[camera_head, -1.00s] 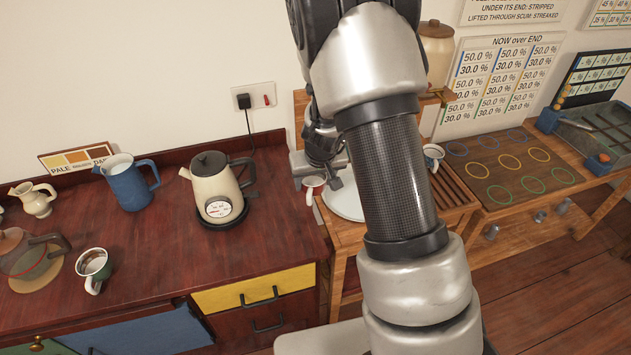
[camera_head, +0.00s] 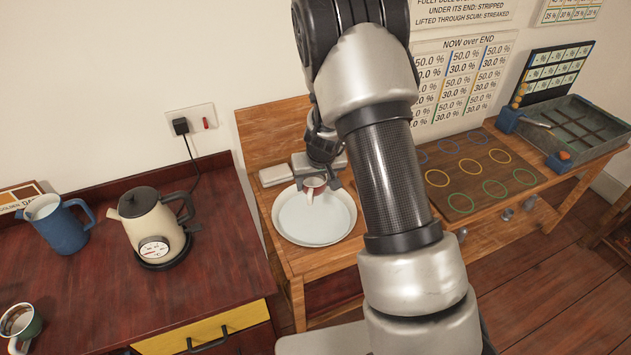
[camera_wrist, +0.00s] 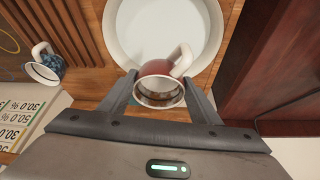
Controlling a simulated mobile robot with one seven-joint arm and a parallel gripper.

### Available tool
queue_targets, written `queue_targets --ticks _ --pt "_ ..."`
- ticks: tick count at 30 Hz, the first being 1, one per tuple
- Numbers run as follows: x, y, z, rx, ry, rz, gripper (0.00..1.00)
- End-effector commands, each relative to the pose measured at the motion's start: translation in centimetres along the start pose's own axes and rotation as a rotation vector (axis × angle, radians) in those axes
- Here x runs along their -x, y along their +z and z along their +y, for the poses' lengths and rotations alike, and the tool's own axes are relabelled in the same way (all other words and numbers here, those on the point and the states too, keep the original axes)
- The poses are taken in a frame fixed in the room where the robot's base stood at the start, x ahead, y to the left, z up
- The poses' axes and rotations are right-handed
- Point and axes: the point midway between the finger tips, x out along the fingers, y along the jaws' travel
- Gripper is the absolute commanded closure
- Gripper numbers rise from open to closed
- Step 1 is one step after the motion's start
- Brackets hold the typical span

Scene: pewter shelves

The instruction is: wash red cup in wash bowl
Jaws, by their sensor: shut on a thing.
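The red cup (camera_wrist: 160,75) has a red outside, a white handle and a brownish inside. It sits between the two fingers of my gripper (camera_wrist: 160,94), which is shut on it; its opening faces the wrist camera. The wash bowl (camera_wrist: 115,40) is a wide white bowl with a pale, smooth inside, just beyond the cup. In the head view my gripper (camera_head: 326,183) holds the cup (camera_head: 313,184) over the back part of the bowl (camera_head: 283,228). I cannot tell the cup's height above the bowl's contents.
A second cup (camera_wrist: 44,68) stands by a slatted part of the wooden stand, in the wrist view. A cream kettle (camera_head: 155,228), a blue jug (camera_head: 58,226) and a green-white cup (camera_head: 20,325) stand on the red counter at left. A pale block (camera_head: 276,174) lies behind the bowl.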

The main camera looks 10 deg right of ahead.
Motion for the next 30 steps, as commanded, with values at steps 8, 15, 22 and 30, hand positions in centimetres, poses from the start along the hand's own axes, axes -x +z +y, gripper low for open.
queue_targets --ticks 8,15,22,30 --pt "-0.7 0.2 0.0 0.0 -0.001 0.001 0.69" --pt "-2.4 0.9 0.0 0.0 -0.001 0.0 0.69" --pt "-4.6 1.8 0.0 0.0 -0.001 0.0 0.69" --pt "-7.1 2.8 0.0 -0.001 -0.001 0.001 0.69"
